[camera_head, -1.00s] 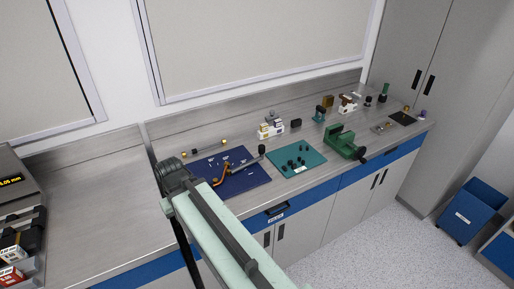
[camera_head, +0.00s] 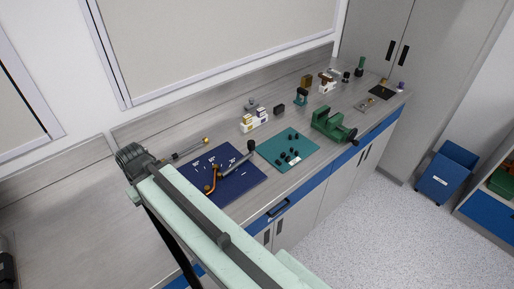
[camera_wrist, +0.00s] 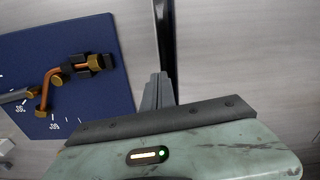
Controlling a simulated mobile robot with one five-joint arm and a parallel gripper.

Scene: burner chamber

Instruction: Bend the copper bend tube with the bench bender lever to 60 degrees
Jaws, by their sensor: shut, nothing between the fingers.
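The bench bender stands on a dark blue board (camera_head: 245,186) with white angle marks; the board also shows at left in the wrist view (camera_wrist: 110,90). The copper bend tube (camera_head: 210,186) sits in the bender and is visibly bent in the wrist view (camera_wrist: 46,88). The grey lever (camera_head: 236,161) extends toward the back right of the board and ends in a dark knob; part of it shows in the wrist view (camera_wrist: 14,97). My gripper (camera_wrist: 158,80) is shut and empty, to the right of the board in the wrist view and apart from tube and lever. My arm hides it in the head view.
A rod with a brass end (camera_head: 190,150) lies behind the board. A teal mat with dark pegs (camera_head: 302,138) and a green vise (camera_head: 330,124) stand to the right. A white block holder (camera_head: 255,123) stands behind. The counter left of my arm is bare.

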